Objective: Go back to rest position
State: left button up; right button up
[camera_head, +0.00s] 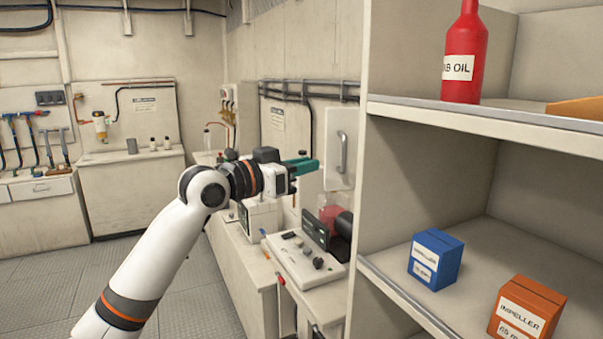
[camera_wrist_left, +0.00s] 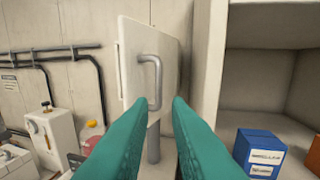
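My left arm reaches in from the lower left in the head view. Its gripper (camera_head: 308,164) has teal fingers pointing right, toward a pale panel with a grey bar handle (camera_head: 343,152). In the left wrist view the two fingers of this gripper (camera_wrist_left: 160,102) are apart with nothing held between them. The handle (camera_wrist_left: 153,72) shows beyond and just above the gap between the fingertips; in the head view the tips look short of it. My right gripper is in neither view.
A shelf unit (camera_head: 420,160) fills the right side, with a red oil bottle (camera_head: 464,55) above and blue (camera_head: 435,260) and orange (camera_head: 525,310) impeller boxes below. A bench with a white device (camera_head: 304,262) lies beneath the gripper. Open floor (camera_head: 45,265) is at left.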

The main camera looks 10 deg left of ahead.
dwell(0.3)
